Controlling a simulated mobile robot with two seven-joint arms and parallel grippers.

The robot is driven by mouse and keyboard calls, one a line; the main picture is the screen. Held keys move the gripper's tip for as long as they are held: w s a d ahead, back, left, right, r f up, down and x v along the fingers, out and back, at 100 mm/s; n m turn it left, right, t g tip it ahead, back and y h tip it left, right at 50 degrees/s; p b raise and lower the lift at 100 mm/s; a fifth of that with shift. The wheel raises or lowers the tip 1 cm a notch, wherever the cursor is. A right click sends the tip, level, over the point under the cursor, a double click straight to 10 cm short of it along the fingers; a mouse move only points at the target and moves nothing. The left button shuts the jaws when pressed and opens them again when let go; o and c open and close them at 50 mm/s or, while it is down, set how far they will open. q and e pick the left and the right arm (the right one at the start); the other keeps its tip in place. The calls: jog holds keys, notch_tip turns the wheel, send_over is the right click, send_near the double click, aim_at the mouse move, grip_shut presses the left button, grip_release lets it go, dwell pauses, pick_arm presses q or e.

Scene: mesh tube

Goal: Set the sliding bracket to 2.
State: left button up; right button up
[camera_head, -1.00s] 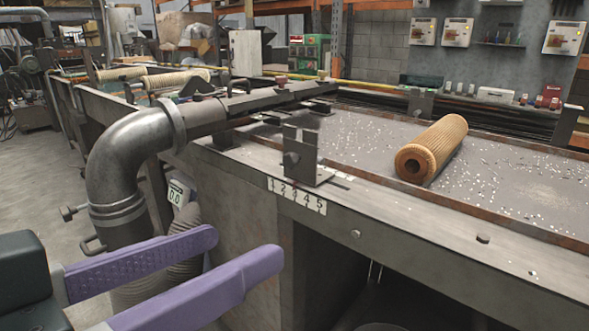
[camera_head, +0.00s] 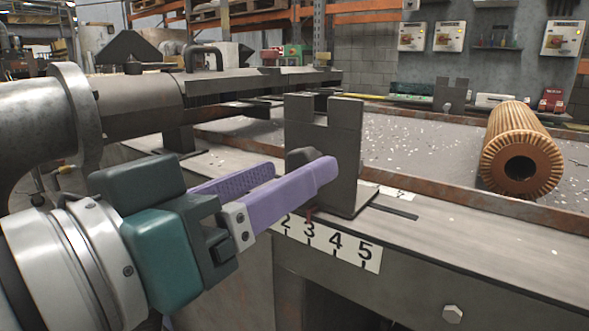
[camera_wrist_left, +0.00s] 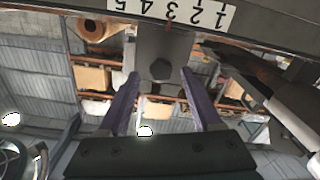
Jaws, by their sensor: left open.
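The sliding bracket (camera_head: 345,140) is a dark grey upright plate with a notched top, standing on the bench edge. A bolt head (camera_head: 300,157) sticks out of its front; it also shows in the left wrist view (camera_wrist_left: 160,69). A white scale (camera_head: 335,243) below it carries numbers up to 5, and a small red pointer sits at about 3. In the left wrist view the scale (camera_wrist_left: 205,14) appears upside down. My left gripper (camera_head: 301,167) is open, its purple fingers on either side of the bolt head. I cannot tell whether they touch the bracket. My right gripper is not in view.
A ribbed tan tube (camera_head: 515,150) lies on the speckled bench top to the right. A large metal pipe (camera_head: 130,105) runs along the left behind my arm. A slot (camera_head: 394,211) lies right of the bracket. Space in front of the bench is clear.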

aim_at(328, 151)
pick_arm(q)
jog(key=shift+x, duration=1.1)
jog(key=shift+c, duration=0.2)
grip_shut()
dwell(0.5)
